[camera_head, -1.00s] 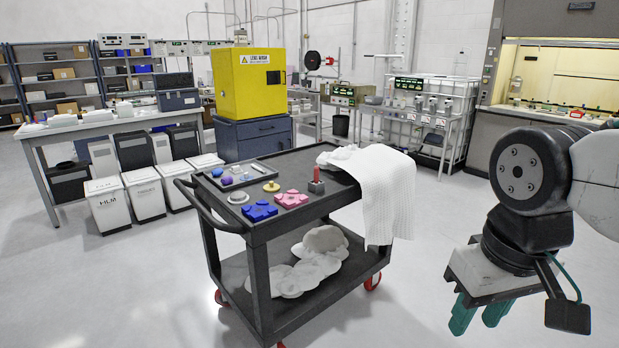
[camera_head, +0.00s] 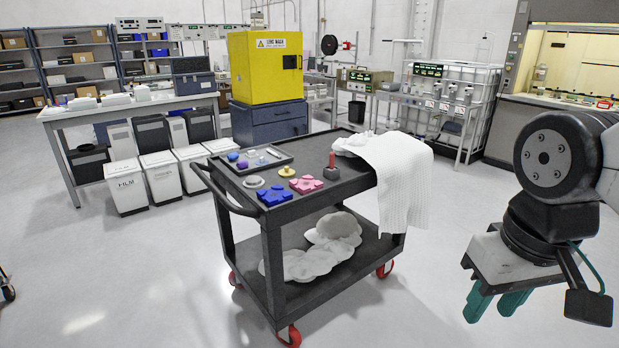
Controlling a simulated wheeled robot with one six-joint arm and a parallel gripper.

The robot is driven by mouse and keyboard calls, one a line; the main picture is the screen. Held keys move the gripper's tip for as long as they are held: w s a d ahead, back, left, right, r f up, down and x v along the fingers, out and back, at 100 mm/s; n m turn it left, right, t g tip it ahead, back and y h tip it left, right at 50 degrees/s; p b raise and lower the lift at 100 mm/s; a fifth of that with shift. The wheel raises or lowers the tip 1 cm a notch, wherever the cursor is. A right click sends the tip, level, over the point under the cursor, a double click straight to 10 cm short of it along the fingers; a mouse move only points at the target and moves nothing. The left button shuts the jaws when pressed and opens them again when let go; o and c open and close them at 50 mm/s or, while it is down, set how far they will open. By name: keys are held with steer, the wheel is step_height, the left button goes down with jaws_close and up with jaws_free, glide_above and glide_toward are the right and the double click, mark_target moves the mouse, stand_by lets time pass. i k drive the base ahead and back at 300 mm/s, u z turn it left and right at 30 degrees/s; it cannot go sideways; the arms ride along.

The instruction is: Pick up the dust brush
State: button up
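A small upright piece with a red handle and a dark round base (camera_head: 332,167) stands on the top of the black cart (camera_head: 275,220). It may be the dust brush, but it is too small to be sure. My gripper (camera_head: 497,303) hangs at the lower right, pointing down, with two teal fingers apart and nothing between them. It is to the right of the cart and well clear of it.
Near the red-handled piece are a pink block (camera_head: 307,184), a blue block (camera_head: 274,195), a yellow knobbed piece (camera_head: 285,171) and a shallow tray (camera_head: 241,170). A white cloth (camera_head: 400,180) drapes over the cart's right end. The floor (camera_head: 130,270) left of the cart is clear.

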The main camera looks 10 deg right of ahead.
mark_target(331, 165)
steer(key=z, duration=0.4)
steer(key=i, duration=2.3)
steer(key=u, duration=0.25)
